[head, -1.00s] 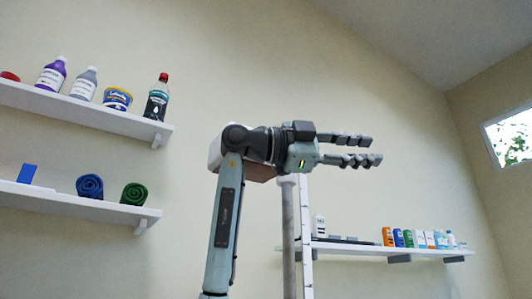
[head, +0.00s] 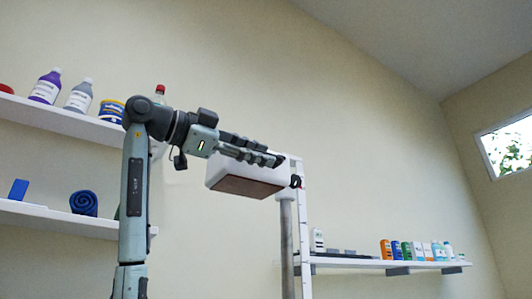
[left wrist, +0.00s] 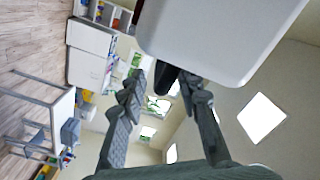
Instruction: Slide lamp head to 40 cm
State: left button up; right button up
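The lamp head (head: 235,172) is a white box with a brown underside. It sits high by a grey pole (head: 287,240) and a white upright strip with small marks (head: 305,235). A small black part (head: 296,181) is at its right end. My left gripper (head: 274,158) lies across the front of the lamp head. In the left wrist view the white lamp head (left wrist: 225,35) fills the top. A dark protruding part (left wrist: 166,79) shows between the parted fingertips of the left gripper (left wrist: 167,84); contact is unclear. My right gripper is not in view.
Left wall shelves hold bottles (head: 46,86), a tub (head: 111,109) and a rolled blue towel (head: 84,203). A lower right shelf (head: 390,263) carries several bottles and boxes.

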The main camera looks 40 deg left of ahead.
pick_arm(q)
jog(key=shift+x, duration=1.1)
jog(key=shift+c, duration=0.2)
grip_shut()
